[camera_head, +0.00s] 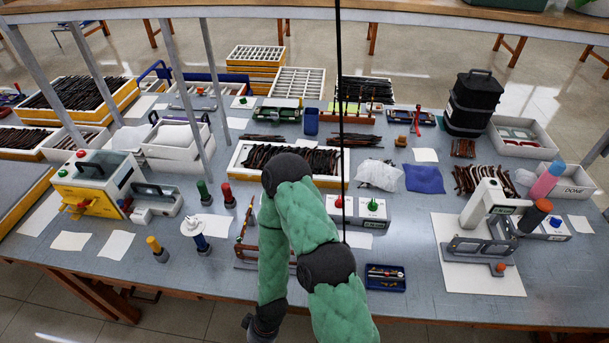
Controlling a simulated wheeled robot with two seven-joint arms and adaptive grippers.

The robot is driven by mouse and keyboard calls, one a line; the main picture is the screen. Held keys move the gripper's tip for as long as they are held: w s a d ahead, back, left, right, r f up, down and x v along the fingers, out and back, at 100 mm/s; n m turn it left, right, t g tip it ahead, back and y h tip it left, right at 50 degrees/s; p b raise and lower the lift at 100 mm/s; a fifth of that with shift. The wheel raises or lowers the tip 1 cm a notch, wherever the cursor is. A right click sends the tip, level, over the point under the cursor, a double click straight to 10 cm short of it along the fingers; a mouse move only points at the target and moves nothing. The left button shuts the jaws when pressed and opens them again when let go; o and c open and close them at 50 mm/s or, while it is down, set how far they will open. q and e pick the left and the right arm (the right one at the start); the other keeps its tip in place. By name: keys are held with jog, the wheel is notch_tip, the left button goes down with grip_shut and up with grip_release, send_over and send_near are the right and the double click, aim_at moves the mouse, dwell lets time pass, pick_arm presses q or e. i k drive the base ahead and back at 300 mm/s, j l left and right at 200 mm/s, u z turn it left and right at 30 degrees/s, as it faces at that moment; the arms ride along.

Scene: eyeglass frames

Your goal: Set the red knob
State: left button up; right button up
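A red-topped dark peg-like knob (228,194) stands upright on the grey table, left of the middle. Similar pieces stand near it: a green-topped one (204,192), a yellow-topped one (155,248) and a white-and-blue one (194,236). A small red button also shows on a white box (346,212); I cannot tell which red part the task means. One green arm of mine, apparently the right, folds over the middle of the table, and its dark wrist runs out at the bottom edge. My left arm and gripper are out of view.
A white-and-yellow machine (92,186) stands at the left. A tray of dark strips (240,156) lies behind my arm. A white press (486,212) stands at the right, and a small blue tray (385,286) lies near the front. Slanting rack posts cross the left side.

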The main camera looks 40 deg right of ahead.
aim_at(337, 203)
jog(key=z, duration=1.8)
